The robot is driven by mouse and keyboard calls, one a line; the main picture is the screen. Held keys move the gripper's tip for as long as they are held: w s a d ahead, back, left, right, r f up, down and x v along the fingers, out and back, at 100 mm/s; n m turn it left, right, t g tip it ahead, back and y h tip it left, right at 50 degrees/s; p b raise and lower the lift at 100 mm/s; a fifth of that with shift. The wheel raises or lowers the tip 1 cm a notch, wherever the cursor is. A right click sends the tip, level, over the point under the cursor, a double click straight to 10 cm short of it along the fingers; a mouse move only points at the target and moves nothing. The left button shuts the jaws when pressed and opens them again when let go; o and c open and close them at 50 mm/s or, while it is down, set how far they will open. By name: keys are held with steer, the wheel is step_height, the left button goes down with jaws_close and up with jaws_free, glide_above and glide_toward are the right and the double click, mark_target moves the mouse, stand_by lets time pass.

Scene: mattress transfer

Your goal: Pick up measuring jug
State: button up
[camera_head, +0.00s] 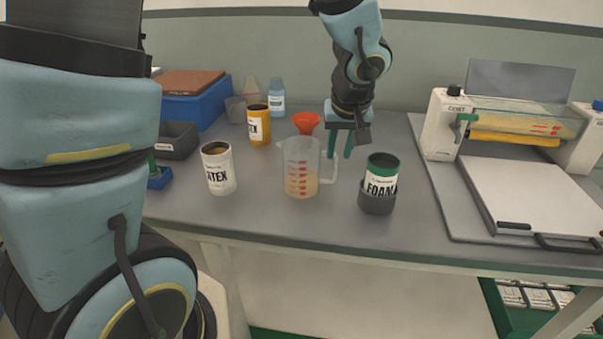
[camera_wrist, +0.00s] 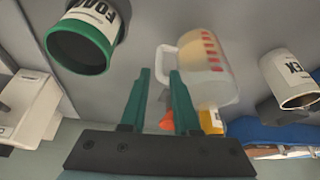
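The measuring jug (camera_head: 300,172) is clear with red markings and holds a pale yellowish liquid. It stands upright on the grey bench, its handle (camera_head: 334,166) pointing right. My gripper (camera_head: 340,152) points down just behind and above the handle. Its green fingers are apart with nothing held between them. In the wrist view the jug (camera_wrist: 205,65) lies right of the fingers, and its white handle shows between and just beyond the fingertips (camera_wrist: 160,74). I cannot tell whether a finger touches the handle.
A green-and-white FOAM can (camera_head: 381,178) in a grey cup stands close right of the jug. A white LATEX can (camera_head: 218,170) stands left. An orange funnel (camera_head: 306,122) and a yellow can (camera_head: 259,126) are behind. A press-like machine (camera_head: 520,170) fills the right side.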

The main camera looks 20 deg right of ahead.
mark_target(336, 165)
steer(key=x, duration=0.6)
steer(key=shift+f, duration=0.3)
jaws_close()
steer(key=shift+w, duration=0.1)
stand_by(1.1)
